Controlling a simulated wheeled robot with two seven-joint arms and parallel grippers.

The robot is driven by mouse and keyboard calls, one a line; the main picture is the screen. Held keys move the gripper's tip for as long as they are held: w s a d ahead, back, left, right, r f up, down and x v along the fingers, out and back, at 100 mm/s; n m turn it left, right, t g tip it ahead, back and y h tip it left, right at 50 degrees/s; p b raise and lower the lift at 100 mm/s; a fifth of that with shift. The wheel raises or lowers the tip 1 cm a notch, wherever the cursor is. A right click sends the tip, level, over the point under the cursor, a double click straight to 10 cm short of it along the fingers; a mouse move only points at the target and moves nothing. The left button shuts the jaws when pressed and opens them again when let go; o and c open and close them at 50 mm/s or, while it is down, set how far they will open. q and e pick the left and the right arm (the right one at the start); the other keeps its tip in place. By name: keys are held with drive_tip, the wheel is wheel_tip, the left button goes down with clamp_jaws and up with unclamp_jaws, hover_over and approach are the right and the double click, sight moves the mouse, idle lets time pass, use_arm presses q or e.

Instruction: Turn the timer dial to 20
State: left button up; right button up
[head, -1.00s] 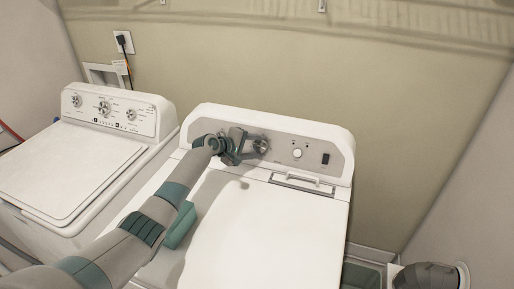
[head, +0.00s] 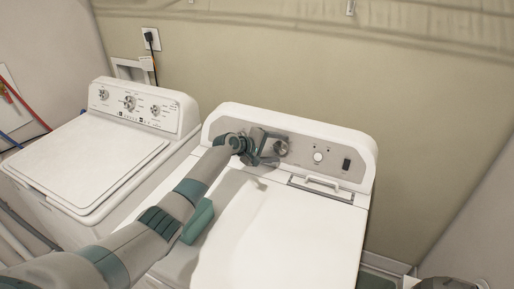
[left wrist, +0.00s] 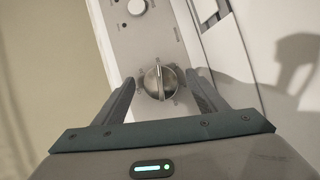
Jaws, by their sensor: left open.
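The timer dial (head: 281,147) is a round silver knob with a raised grip bar on the grey control panel of the right machine. In the left wrist view the dial (left wrist: 159,82) sits between the tips of my open left gripper (left wrist: 160,95), with a gap on each side. The marks around it are too small to read. In the head view my left gripper (head: 268,148) is at the panel, just left of the dial. My right gripper is not clearly in view; only a part of my own body shows at the lower right.
A small white knob (head: 318,156) and a dark switch (head: 346,165) are on the same panel. The right machine's lid (head: 290,235) is closed, with a handle (head: 322,184) near the panel. A second white machine (head: 90,160) stands at the left.

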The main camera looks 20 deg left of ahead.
use_arm(q)
drive_tip(key=b+v, duration=0.4)
drive_tip(key=v, duration=1.3)
